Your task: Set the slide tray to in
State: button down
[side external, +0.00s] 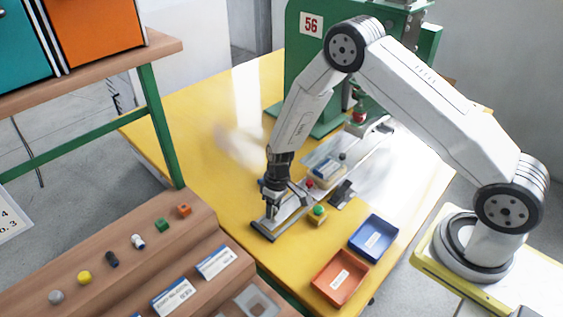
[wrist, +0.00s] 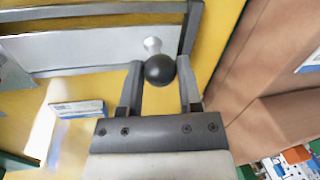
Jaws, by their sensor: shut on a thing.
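My gripper (side external: 271,212) is low over the near end of the slide at the front of the yellow table. In the wrist view my gripper (wrist: 160,64) has its two fingers closed around a black ball knob (wrist: 159,72) on a short pale stem. The knob is beside the grey metal slide (wrist: 90,50), which has a dark edge frame. In the side view the slide (side external: 292,214) runs from under my gripper back towards the green machine. My gripper hides the knob there. How far the tray is in cannot be told clearly.
The green machine (side external: 303,60) marked 56 stands behind. A green button box (side external: 318,214) is right of the slide, near a blue bin (side external: 374,238) and an orange bin (side external: 340,285). A stepped wooden shelf (side external: 130,262) with small parts lies at front left.

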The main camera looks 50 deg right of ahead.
send_over(304, 183)
jog(key=s+a, duration=0.3)
jog(key=a, duration=0.1)
jog(key=shift+s+a, duration=0.15)
jog(key=shift+c, duration=1.4)
grip_release()
jog(key=shift+r, duration=0.1)
notch_tip(304, 183, up, 8)
jog(key=d, duration=0.1)
jog(key=shift+d+f, duration=0.2)
jog(key=shift+f, duration=0.05)
